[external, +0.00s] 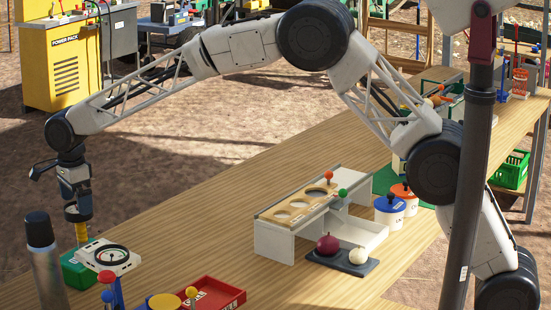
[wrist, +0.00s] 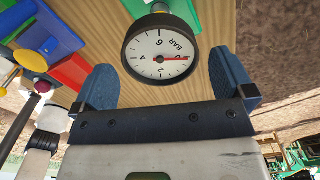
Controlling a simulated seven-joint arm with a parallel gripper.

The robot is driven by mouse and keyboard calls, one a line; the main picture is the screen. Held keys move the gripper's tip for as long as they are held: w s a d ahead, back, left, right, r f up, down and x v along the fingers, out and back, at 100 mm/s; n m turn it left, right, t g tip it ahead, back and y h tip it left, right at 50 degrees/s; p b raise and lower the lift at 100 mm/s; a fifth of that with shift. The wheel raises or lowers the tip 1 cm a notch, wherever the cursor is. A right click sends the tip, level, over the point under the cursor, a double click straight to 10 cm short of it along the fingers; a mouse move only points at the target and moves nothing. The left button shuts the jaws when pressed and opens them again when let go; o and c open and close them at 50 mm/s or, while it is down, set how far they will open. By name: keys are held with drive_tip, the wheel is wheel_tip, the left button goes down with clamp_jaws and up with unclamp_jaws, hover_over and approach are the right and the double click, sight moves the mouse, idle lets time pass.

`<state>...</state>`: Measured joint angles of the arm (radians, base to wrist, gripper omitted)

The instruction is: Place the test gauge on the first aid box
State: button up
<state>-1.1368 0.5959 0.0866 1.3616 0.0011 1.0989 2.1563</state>
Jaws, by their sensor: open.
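The test gauge (wrist: 160,50) is a round white dial with a black rim and a red needle, marked BAR. In the wrist view it shows between the two blue fingers of my gripper (wrist: 165,80), with gaps on both sides. My gripper (external: 78,214) is open and points down above a yellow cylindrical piece (external: 81,233). A green box (external: 78,270) below it may be the first aid box; its marking is not readable.
A dark-topped bottle (external: 44,262) stands close by at the left. A grey stand (external: 275,240) is mid-table. Bare wood (external: 190,215) lies between it and my gripper.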

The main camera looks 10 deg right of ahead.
wheel_tip(320, 180, up, 8)
drive_tip(key=shift+f, duration=0.25)
idle(0.7)
idle(0.3)
